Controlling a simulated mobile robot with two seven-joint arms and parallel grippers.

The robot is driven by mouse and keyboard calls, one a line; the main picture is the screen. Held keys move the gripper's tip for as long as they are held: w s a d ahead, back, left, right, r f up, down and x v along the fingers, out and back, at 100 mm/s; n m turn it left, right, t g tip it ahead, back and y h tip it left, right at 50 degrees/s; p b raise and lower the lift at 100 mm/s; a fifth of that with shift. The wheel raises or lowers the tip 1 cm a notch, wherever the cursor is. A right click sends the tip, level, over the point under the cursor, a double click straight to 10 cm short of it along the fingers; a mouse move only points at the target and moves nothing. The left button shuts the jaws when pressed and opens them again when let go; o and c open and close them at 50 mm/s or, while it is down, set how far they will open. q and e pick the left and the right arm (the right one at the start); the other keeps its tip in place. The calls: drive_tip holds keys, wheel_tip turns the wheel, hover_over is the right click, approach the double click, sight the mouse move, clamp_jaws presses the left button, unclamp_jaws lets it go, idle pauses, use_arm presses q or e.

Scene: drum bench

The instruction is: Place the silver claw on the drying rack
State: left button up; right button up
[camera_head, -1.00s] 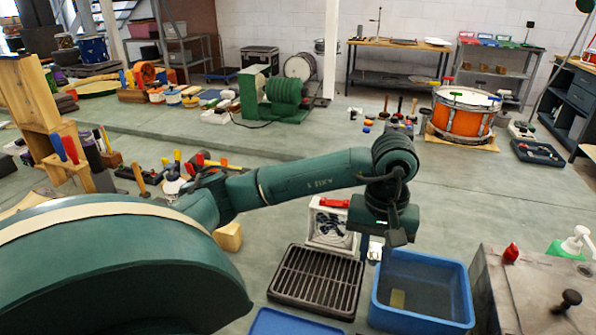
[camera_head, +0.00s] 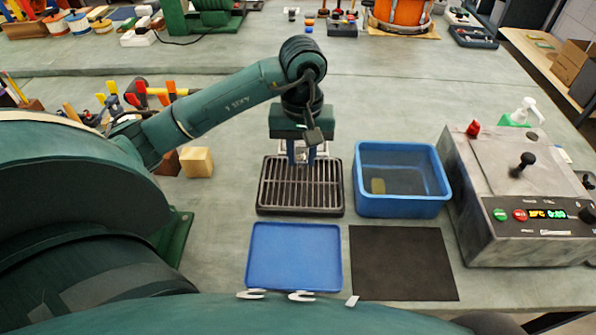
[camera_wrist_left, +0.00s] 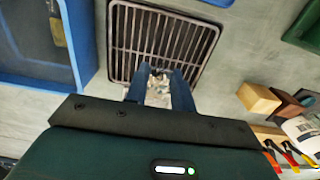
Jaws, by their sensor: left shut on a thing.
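My left gripper (camera_head: 303,161) points down over the back part of the dark slatted drying rack (camera_head: 264,190). Its blue fingers are shut on the silver claw (camera_wrist_left: 158,91), a small shiny piece seen between the fingertips in the left wrist view. In the head view the claw is mostly hidden by the fingers and gripper body. The rack also shows in the left wrist view (camera_wrist_left: 113,40), with the fingertips at its edge. I cannot tell whether the claw touches the rack. My right gripper is not in view.
A blue tub (camera_head: 402,210) with liquid and a yellowish piece stands right of the rack. A blue tray (camera_head: 295,255) and a dark mat (camera_head: 402,262) lie in front. A grey machine (camera_head: 540,235) stands at the right. A wooden block (camera_head: 196,162) lies left of the rack.

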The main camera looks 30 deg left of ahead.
sight(301, 185)
use_arm(q)
drive_tip(key=shift+f, duration=3.05)
drive_tip(key=shift+f, duration=0.15)
drive_tip(key=o, duration=1)
wheel_tip(301, 185, up, 12)
drive_tip(key=shift+r, duration=0.2)
